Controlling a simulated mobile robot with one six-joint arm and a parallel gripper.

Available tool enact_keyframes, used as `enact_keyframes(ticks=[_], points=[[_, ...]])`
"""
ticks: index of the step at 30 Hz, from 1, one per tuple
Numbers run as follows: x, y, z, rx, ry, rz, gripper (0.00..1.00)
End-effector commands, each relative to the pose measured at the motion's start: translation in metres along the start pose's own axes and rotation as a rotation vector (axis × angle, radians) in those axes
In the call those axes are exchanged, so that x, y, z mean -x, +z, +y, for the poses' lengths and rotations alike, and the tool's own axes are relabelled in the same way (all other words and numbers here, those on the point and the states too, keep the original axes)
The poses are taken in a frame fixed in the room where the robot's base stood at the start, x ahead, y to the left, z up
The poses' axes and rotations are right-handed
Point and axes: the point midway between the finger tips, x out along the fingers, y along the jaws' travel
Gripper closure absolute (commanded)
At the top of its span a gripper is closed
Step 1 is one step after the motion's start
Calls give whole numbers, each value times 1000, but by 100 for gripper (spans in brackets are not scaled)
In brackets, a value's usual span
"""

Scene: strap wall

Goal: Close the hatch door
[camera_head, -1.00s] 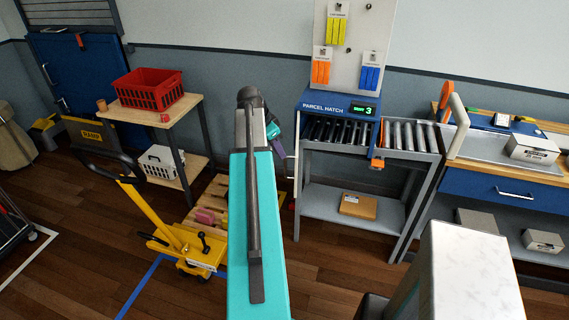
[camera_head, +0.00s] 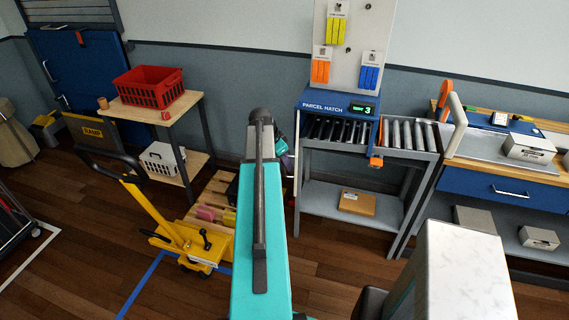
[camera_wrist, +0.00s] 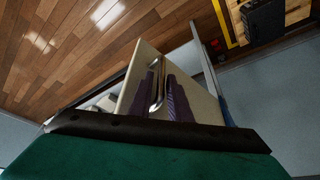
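The parcel hatch (camera_head: 338,106) is a blue-topped unit on a grey roller stand. In the wrist view, the hatch door (camera_wrist: 205,75) is a pale panel seen at a steep angle, with a curved metal handle (camera_wrist: 157,85). In the head view, the door is barely visible at the hatch's left side. My gripper (camera_wrist: 158,98) has purple fingers that stand apart on either side of the handle, close to the panel. Whether they touch the handle is unclear. In the head view, my teal arm hides most of the gripper.
Grey rollers (camera_head: 407,134) continue right of the hatch to a workbench (camera_head: 500,187). A cardboard box (camera_head: 357,203) lies on the stand's lower shelf. A yellow pallet jack (camera_head: 185,240) and a wooden table with a red crate (camera_head: 148,90) stand left. Some floor is open in front.

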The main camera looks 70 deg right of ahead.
Motion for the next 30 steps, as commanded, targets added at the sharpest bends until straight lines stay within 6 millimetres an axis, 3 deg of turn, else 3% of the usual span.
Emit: enact_keyframes(ticks=[9,12,17,18,21,30], points=[[-1,0,0,0,0,0,83],[-1,0,0,0,0,0,98],[-1,0,0,0,0,0,100],[6,16,17,4,-2,0,100],[0,3,4,-1,3,-2,100],[-6,-10,9,12,-1,-1,100]])
